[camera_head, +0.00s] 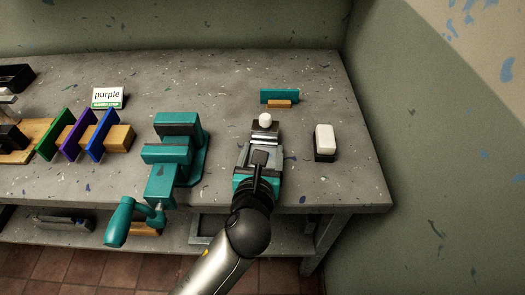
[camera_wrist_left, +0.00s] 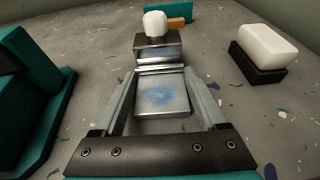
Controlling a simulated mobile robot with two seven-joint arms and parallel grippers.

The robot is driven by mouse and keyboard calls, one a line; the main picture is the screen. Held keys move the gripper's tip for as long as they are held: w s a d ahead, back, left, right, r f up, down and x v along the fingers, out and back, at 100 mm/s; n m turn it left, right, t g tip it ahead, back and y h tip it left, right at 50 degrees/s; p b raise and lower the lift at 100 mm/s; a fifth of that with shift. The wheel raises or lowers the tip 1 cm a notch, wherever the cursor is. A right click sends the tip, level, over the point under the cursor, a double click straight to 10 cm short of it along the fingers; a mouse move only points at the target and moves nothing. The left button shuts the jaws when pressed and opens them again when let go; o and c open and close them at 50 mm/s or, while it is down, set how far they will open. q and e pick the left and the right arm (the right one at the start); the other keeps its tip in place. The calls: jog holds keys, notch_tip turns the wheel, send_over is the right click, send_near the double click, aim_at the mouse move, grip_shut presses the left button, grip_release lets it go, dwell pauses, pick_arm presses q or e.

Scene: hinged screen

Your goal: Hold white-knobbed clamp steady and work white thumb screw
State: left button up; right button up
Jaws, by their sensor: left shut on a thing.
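The white-knobbed clamp (camera_head: 265,127) is a small grey metal block near the front right of the bench, with a rounded white knob (camera_head: 265,119) on its far end. In the left wrist view the clamp (camera_wrist_left: 158,47) lies straight ahead, its white knob (camera_wrist_left: 155,23) on top. My left gripper (camera_head: 262,143) is shut on the clamp's metal body, with a finger along each side of a scuffed metal plate (camera_wrist_left: 162,95). I cannot tell a separate white thumb screw from the knob. My right gripper is in neither view.
A large teal vise (camera_head: 170,152) stands left of my gripper. A white block on a black base (camera_head: 325,138) sits to the right. A teal piece with an orange block (camera_head: 279,98) is behind the clamp. Coloured panels (camera_head: 78,138) and a "purple" sign (camera_head: 108,97) are farther left.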

pick_arm(q)
grip_shut()
jog(key=shift+f, duration=0.15)
dwell(0.9)
jog(key=o, duration=1.3)
grip_release()
grip_shut()
dwell(0.5)
dwell(0.4)
